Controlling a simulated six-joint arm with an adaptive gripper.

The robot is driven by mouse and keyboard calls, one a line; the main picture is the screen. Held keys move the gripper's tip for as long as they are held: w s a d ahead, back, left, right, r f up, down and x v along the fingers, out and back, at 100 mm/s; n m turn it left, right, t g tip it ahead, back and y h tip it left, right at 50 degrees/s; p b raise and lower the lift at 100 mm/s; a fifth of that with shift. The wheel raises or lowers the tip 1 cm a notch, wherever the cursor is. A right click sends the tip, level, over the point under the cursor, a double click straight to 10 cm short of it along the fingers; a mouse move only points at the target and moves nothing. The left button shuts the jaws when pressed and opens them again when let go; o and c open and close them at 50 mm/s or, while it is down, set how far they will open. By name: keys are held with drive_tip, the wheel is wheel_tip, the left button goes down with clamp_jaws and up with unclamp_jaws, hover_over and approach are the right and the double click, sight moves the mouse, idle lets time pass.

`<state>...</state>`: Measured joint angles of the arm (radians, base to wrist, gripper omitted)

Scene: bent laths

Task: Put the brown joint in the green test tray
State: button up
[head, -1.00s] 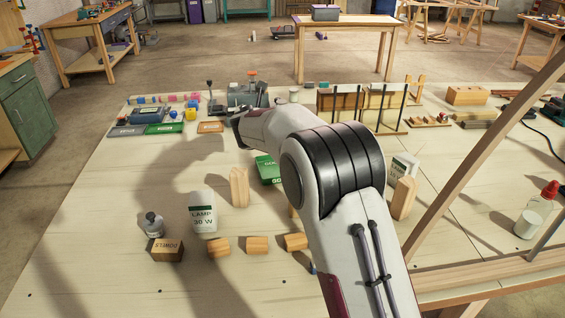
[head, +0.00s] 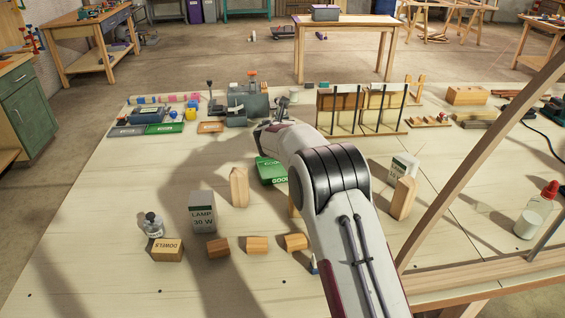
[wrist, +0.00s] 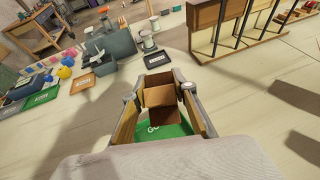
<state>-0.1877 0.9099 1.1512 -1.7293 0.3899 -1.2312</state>
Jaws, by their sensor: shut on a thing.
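The brown joint (wrist: 162,97), a small block-like wooden piece, is in the wrist view between the two fingers of my gripper (wrist: 159,92). My gripper is shut on it and holds it up. A green tray marked "GOOD" (wrist: 172,131) shows behind and below the joint, partly covered by it and the gripper. In the head view this tray (head: 270,171) lies mid-table, partly hidden by my arm. Another green tray (head: 165,128) lies at the far left, also in the wrist view (wrist: 42,97). The fingers and joint are not clear in the head view.
A grey tray (head: 127,131) and an orange-brown tray (head: 210,127) flank the far green tray. A wooden rack (head: 362,108) stands at the back. A lamp box (head: 203,212), a dowel box (head: 167,250), a bottle (head: 153,225) and several wooden blocks stand in front.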

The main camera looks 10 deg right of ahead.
drive_tip(key=shift+f, duration=2.5)
drive_tip(key=shift+f, duration=2.25)
drive_tip(key=shift+f, duration=0.2)
drive_tip(key=o, duration=1.2)
drive_tip(key=shift+s, duration=0.15)
drive_tip(key=shift+v, duration=1.3)
drive_tip(key=shift+a+r, duration=0.1)
drive_tip(key=shift+r, duration=3.45)
